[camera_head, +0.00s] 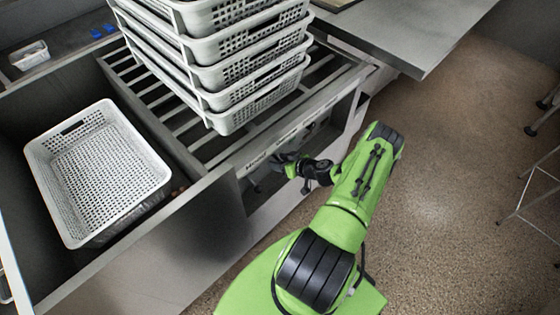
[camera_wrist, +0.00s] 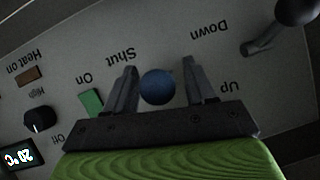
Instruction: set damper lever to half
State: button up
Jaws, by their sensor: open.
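A blue round knob (camera_wrist: 157,87) shows on the control panel in the wrist view. The word "Shut" is printed just to its left, upside down, which fits the damper lever; its shaft and any half mark are hidden. My gripper (camera_wrist: 160,68) is open, with one finger on each side of the knob and small gaps visible. In the head view, my gripper (camera_head: 285,163) is at the front panel under the rack, and it hides the knob there.
A dark lever with a ball end (camera_wrist: 268,38) stands to the right, by "Up" and "Down". To the left are a green switch (camera_wrist: 91,102), a black dial (camera_wrist: 40,119) and a brown switch (camera_wrist: 30,76). Stacked white baskets (camera_head: 235,75) stand above the panel.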

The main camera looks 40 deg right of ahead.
jog(key=p+v, duration=0.3)
jog(key=v, duration=1.2)
jog(key=shift+s, duration=0.35)
jog(key=shift+d, duration=0.15)
